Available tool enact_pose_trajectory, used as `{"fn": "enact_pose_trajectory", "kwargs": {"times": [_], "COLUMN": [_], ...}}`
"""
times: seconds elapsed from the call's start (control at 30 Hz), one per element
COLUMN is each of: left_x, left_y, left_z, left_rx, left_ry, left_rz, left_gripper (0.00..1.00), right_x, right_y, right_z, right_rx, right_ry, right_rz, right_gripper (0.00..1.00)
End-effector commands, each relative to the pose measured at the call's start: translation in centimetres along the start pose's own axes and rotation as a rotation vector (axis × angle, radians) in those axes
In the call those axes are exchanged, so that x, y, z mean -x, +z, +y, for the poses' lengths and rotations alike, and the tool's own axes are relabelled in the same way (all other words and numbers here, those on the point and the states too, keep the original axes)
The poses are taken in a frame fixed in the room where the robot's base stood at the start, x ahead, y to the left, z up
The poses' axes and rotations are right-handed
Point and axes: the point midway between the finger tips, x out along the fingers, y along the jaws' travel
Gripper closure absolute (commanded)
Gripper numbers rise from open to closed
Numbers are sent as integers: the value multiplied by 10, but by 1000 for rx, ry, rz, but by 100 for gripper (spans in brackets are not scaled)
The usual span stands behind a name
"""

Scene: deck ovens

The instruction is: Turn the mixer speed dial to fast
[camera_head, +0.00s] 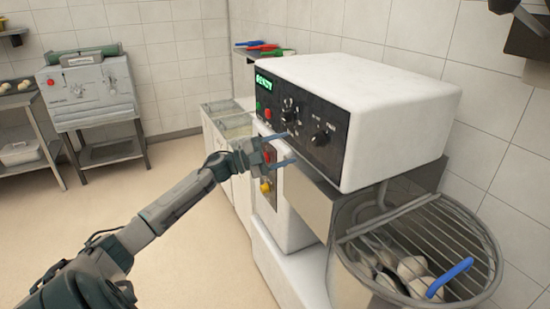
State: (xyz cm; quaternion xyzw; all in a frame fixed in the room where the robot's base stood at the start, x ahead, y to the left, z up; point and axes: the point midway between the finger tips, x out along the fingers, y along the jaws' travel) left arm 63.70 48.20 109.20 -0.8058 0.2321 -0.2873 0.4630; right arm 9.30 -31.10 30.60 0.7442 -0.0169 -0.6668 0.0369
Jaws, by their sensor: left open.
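The white mixer (372,90) stands right of centre with a black control panel on its front. A round black dial (320,137) sits at the right of the panel, with small labels above it that are too small to read surely; where it points is unclear. Another black dial (288,108) sits to its left. My left gripper (288,148) is open and empty, with its two bluish fingers pointing right, in front of the panel's lower edge. It is left of and a little below the right dial, and appears apart from it. My right gripper is not in view.
The panel has a green display (264,82) and a red button (267,114). A wire guard (470,222) covers the bowl (352,284), which holds pale lumps and a blue handle (449,278). A grey machine (90,92) stands far left. The floor between is clear.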

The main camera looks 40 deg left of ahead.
Motion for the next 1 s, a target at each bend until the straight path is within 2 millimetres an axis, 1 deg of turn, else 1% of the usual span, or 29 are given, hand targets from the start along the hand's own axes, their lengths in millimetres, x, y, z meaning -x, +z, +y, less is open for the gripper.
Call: {"fn": "enact_pose_trajectory", "kwargs": {"times": [0.03, 0.1, 0.23, 0.37, 0.87, 0.97, 1.0], "left_x": [8, 15, 23, 26, 25, 28, 32], "left_y": [1, 1, 0, 0, 0, 8, 16], "left_z": [3, 2, 0, 0, -1, 6, 13], "left_rx": [0, 0, 0, 0, 0, 15, 31], "left_ry": [5, 3, 1, -1, -2, -13, -24], "left_rz": [-2, -1, 0, 0, 0, -21, -45], "left_gripper": [41, 41, 41, 41, 41, 41, 41], "right_x": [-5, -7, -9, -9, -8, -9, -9], "right_y": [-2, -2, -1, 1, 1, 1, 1], "right_z": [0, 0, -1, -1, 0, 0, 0], "right_rx": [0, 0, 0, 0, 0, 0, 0], "right_ry": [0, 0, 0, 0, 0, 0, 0], "right_rz": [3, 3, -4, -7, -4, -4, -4], "right_gripper": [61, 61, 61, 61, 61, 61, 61]}}
